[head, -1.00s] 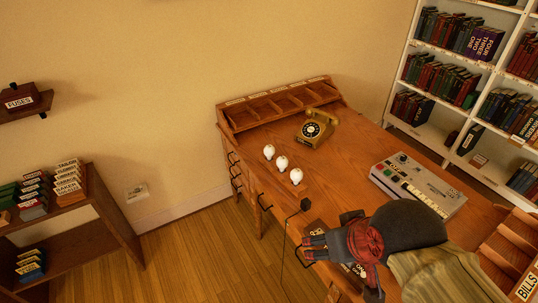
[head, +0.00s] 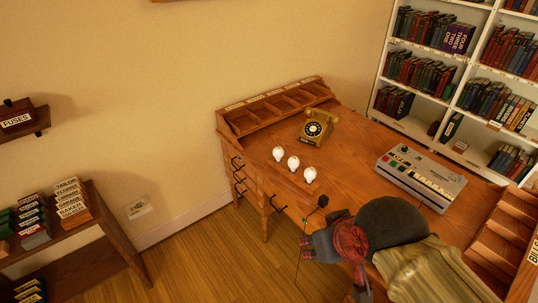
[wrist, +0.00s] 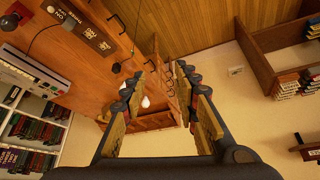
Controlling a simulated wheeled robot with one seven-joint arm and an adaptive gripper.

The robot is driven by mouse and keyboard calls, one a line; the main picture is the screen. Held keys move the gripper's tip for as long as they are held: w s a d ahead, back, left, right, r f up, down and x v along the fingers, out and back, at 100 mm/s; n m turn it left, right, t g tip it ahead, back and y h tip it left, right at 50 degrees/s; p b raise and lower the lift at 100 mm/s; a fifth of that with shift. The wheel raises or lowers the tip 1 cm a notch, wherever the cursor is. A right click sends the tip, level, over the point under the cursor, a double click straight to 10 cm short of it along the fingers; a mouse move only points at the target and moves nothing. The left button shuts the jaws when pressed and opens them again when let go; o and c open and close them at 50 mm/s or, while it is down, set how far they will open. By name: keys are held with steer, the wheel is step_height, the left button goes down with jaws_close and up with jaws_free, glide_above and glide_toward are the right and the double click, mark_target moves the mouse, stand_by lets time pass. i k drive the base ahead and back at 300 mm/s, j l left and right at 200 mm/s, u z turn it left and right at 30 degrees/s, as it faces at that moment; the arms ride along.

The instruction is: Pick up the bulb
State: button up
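Three white round bulbs stand in a row near the left edge of the wooden desk (head: 360,160): the far one (head: 278,153), the middle one (head: 293,162) and the near one (head: 310,174). My gripper (head: 308,246) is past the desk's front left edge, nearer the camera than the bulbs and apart from them. In the wrist view my gripper (wrist: 154,78) has its fingers spread with nothing between them. A white bulb (wrist: 146,102) shows there beyond the gap, and the left finger partly hides the others.
A gold telephone (head: 314,127) stands behind the bulbs, and a grey keyed machine (head: 420,177) on the right of the desk. A black knob on a stalk (head: 322,201) stands between gripper and bulbs. Open floor (head: 205,255) lies left of the desk.

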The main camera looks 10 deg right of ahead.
mark_target(278, 152)
steer(key=i+j+z, duration=0.25)
steer(key=i+j, duration=0.35)
steer(key=i, duration=0.15)
steer(key=i+l, duration=0.2)
steer(key=i, duration=0.3)
steer(key=i+l+z, duration=0.1)
steer(key=i, duration=0.45)
steer(key=l, duration=0.1)
